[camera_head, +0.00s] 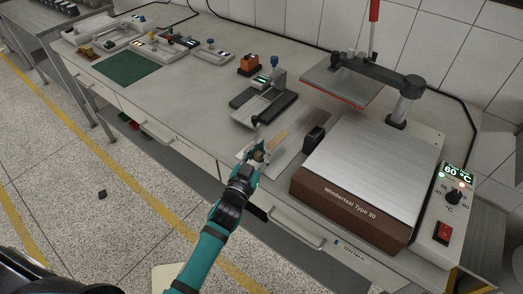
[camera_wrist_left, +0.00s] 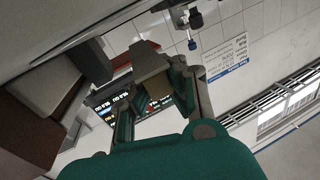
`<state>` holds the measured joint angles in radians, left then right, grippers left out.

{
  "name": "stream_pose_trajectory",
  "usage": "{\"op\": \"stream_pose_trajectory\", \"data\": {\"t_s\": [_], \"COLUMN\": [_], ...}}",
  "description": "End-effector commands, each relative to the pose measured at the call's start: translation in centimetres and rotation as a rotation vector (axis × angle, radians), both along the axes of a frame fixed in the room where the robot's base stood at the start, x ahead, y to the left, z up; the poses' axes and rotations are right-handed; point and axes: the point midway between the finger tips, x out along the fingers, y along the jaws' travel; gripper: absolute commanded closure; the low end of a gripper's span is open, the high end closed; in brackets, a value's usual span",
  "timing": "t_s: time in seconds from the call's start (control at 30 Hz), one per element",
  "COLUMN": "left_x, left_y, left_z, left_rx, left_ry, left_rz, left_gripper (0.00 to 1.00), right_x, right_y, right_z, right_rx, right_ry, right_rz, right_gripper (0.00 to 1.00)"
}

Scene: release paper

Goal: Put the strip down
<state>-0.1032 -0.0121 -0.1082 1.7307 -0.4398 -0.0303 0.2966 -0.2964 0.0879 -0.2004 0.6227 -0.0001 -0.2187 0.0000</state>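A thin tan strip (camera_head: 279,140) sticks out from the tips of my left gripper (camera_head: 258,153), over a flat grey area of the bench left of the heated press. In the left wrist view, the strip (camera_wrist_left: 152,67) shows as a brownish flat piece between the two fingers of my left gripper (camera_wrist_left: 153,90), which appear closed on it. I cannot tell whether the strip touches the surface below. My right gripper is not in view.
The heated press (camera_head: 365,170) has a brown front, a raised upper plate (camera_head: 343,80) and a display reading 60 °C. A small black block (camera_head: 313,138) stands on its left. A grey device (camera_head: 264,103) stands behind the gripper. A green mat (camera_head: 127,67) lies far left, with clear bench between.

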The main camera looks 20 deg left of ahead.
Motion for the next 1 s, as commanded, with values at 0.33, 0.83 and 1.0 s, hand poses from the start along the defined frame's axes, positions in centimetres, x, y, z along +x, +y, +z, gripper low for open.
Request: {"op": "stream_pose_trajectory", "data": {"t_s": [0.33, 0.83, 1.0], "left_x": [2.0, 2.0, 2.0], "left_y": [0.5, 0.5, 0.5], "left_z": [-2.3, -4.1, -4.0], "left_rx": [-0.003, 0.0, 0.0], "left_ry": [0.005, 0.0, 0.0], "left_rz": [0.001, 0.0, 0.0], "left_gripper": [1.0, 1.0, 0.77], "right_x": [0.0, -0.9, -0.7], "right_y": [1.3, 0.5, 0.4], "right_z": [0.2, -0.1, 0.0], "right_rx": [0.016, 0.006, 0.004], "right_ry": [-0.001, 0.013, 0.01], "right_rz": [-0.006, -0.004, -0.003], "right_gripper": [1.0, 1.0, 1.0]}}
